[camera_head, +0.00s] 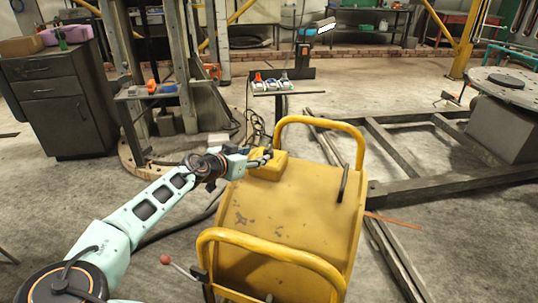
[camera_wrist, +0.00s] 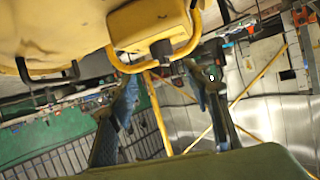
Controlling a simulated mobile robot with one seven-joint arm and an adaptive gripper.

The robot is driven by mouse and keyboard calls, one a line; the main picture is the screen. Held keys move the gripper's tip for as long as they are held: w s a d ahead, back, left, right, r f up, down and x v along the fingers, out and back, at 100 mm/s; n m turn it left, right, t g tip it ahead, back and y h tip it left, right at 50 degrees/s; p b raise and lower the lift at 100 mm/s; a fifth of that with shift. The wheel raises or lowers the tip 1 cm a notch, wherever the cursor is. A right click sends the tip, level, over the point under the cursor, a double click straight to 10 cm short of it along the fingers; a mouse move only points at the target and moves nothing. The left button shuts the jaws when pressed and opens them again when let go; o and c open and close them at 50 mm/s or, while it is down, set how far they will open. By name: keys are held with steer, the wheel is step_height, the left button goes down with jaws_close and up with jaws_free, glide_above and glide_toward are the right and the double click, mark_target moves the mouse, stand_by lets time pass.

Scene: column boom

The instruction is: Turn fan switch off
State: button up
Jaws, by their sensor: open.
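A yellow cart (camera_head: 290,205) with tube handles stands in front of me. A small yellow box (camera_head: 268,168) sits on its far left part. In the wrist view, which looks tilted over, the yellow box (camera_wrist: 145,22) carries a black knob-like part (camera_wrist: 161,49). I cannot tell for sure whether this is the fan switch. My gripper (camera_head: 262,157) is at the box's left side in the head view. In the wrist view my gripper (camera_wrist: 166,74) has its two fingers wide apart and nothing between them. I cannot tell whether it touches the box.
A yellow tube handle (camera_head: 325,122) rises just beyond the box. A small stand (camera_head: 283,92) with several coloured pieces stands behind the cart. A dark steel frame (camera_head: 430,180) lies to the right. A dark drawer cabinet (camera_head: 62,105) stands at the left.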

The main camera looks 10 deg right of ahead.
mark_target(266, 151)
steer(key=x, duration=1)
steer(key=shift+w+f, duration=0.1)
steer(key=shift+w, duration=0.4)
steer(key=shift+c, duration=0.3)
steer(key=c, duration=1.1)
